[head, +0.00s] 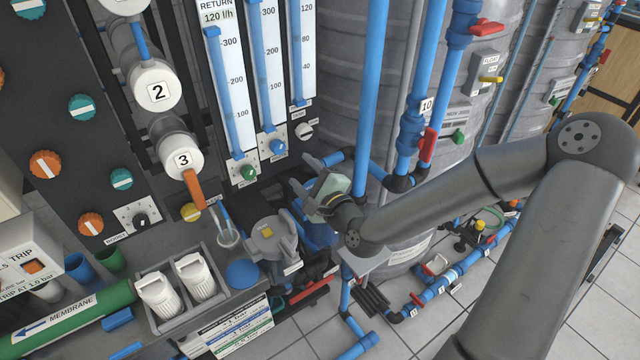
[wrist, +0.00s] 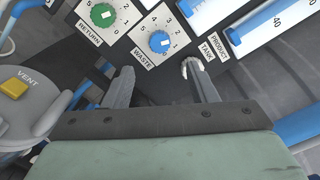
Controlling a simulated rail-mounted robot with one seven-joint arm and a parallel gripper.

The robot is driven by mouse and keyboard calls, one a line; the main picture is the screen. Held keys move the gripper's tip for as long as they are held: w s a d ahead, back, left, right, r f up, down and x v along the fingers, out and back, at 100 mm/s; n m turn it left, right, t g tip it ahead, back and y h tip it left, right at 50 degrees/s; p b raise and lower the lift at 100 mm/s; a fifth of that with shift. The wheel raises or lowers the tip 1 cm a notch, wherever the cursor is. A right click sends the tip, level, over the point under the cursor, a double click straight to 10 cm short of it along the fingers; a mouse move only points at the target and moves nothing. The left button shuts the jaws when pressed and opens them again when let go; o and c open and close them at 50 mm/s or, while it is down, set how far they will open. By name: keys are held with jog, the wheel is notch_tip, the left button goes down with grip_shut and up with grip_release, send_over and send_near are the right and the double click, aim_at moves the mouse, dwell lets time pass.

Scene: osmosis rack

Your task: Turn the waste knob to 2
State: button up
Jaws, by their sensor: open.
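The waste knob (wrist: 160,42) is a small blue dial on a white numbered plate marked WASTE. In the head view the same blue knob (head: 277,147) sits under the middle flow tube. The knob carries a small white mark, but I cannot tell surely which number it points at. My gripper (wrist: 157,74) is open and empty. Its two dark fingers point toward the panel, on either side of the plate's lower part in the wrist view, apart from the knob. In the head view my gripper (head: 310,183) is right of and below the knob.
The green return knob (wrist: 102,14) is just left of the waste knob. A white product-tank knob (wrist: 191,64) lies by my right finger. A grey housing with a yellow vent cap (wrist: 14,84) stands at the left. A blue vertical pipe (head: 370,80) is right of the panel.

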jog(key=p+v, duration=0.6)
jog(key=p, duration=0.6)
jog(key=shift+s+p, duration=0.2)
jog(key=shift+p, duration=0.1)
jog(key=shift+d, duration=0.1)
